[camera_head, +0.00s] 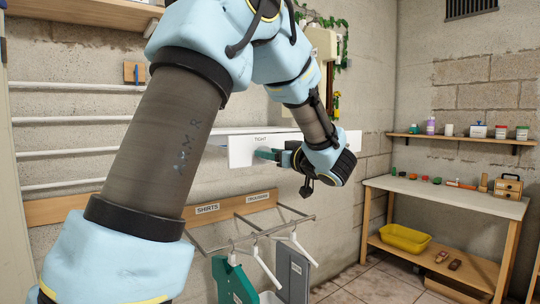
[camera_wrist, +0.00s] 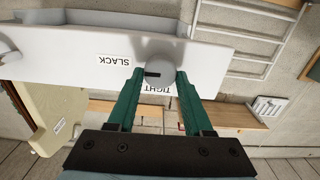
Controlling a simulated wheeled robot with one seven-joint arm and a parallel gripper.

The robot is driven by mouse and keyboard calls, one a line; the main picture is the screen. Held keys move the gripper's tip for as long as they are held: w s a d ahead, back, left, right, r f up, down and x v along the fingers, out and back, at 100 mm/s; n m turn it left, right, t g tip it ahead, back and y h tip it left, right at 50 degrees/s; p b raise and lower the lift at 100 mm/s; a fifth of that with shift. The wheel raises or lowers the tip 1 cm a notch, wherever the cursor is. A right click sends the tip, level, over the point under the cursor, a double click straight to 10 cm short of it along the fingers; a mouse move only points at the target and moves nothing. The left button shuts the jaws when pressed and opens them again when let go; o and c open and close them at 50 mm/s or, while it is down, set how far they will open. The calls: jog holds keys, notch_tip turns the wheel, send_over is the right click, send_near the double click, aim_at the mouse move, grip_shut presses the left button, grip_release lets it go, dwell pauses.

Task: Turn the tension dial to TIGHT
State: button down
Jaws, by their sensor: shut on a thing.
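The tension dial (camera_wrist: 166,58) is a round pale grey knob on a white panel (camera_wrist: 215,60). Its dark pointer mark (camera_wrist: 152,74) points left in the wrist view, towards the side with the SLACK label (camera_wrist: 114,60). The TIGHT label (camera_wrist: 157,90) lies just below the dial there, partly behind my fingers. My gripper (camera_wrist: 160,76) has its two green fingers on either side of the dial, shut on it. In the head view my gripper (camera_head: 262,154) reaches the panel just below the TIGHT label (camera_head: 261,139); the dial itself is hidden there.
Below the panel, a rail (camera_head: 245,238) carries hangers with green and grey pieces. At right stand a workbench (camera_head: 445,194) with small items and a yellow tub (camera_head: 405,238) on its lower shelf. A wall shelf (camera_head: 460,138) holds jars. Some floor shows at the lower right.

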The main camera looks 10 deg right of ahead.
jog(key=shift+f, duration=0.15)
jog(key=n+b, duration=0.8)
jog(key=b, duration=0.3)
jog(key=n+b, duration=0.9)
jog(key=b, duration=0.1)
jog(key=shift+s+a+f+n+b, duration=0.1)
jog(key=shift+a+f+n+b, duration=0.1)
jog(key=shift+n+b, duration=0.15)
jog(key=shift+r, duration=0.1)
jog(key=shift+c, duration=1.6)
grip_release()
